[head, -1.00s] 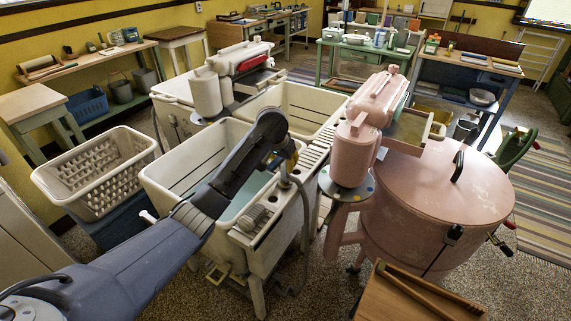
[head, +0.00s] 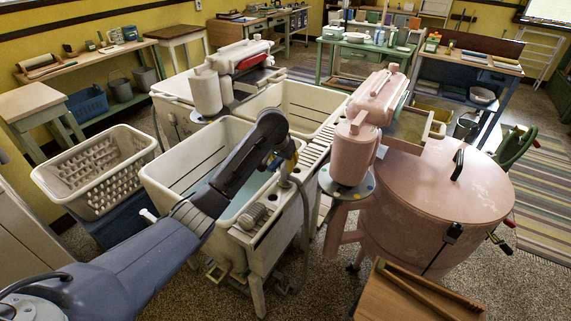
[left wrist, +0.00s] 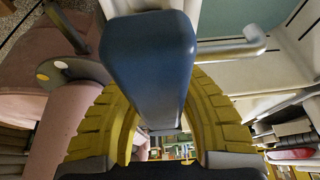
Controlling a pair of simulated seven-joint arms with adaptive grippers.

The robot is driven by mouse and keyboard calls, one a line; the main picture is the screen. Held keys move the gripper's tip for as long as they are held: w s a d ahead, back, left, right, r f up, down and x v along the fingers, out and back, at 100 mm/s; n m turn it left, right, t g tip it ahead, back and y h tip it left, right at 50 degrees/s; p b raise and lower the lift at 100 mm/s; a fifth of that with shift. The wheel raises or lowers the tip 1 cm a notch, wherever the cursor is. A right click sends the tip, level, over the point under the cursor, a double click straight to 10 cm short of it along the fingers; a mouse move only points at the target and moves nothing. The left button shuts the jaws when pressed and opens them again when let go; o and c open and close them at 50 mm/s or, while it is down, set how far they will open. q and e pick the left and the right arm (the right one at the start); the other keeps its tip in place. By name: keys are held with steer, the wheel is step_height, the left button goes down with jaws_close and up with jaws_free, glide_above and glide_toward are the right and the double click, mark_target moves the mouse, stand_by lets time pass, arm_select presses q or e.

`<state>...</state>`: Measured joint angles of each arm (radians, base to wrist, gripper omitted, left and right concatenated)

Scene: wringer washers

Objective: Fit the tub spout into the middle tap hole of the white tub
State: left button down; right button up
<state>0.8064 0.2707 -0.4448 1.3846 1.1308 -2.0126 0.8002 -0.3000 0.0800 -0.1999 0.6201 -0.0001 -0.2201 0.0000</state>
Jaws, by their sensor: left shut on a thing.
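My left gripper (head: 286,160) is above the back ledge of the white tub (head: 176,190), at the ledge's middle stretch. In the left wrist view, its yellow fingers (left wrist: 150,130) are shut on either side of the tub spout's blue block (left wrist: 150,60). A pale metal tube (left wrist: 235,48) with an upturned end appears from behind the block, pointing right over the tub. In the head view the spout is mostly hidden by my gripper. The middle tap hole cannot be made out, nor whether the spout touches the ledge. My right gripper is out of view.
A pink wringer washer (head: 435,200) stands close on the right. A ribbed grey object (head: 252,215) sits on the near end of the ledge. A white laundry basket (head: 95,172) is on the left. A brown wooden box (head: 385,303) is at the front right.

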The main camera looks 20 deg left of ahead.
arm_select(q)
steer(key=shift+f, duration=0.45)
stand_by(1.1)
steer(key=c, duration=1.1)
jaws_free()
steer(key=o, duration=0.6)
steer(key=shift+r, duration=0.15)
steer(key=shift+v, duration=3.4)
steer(key=shift+r, duration=0.1)
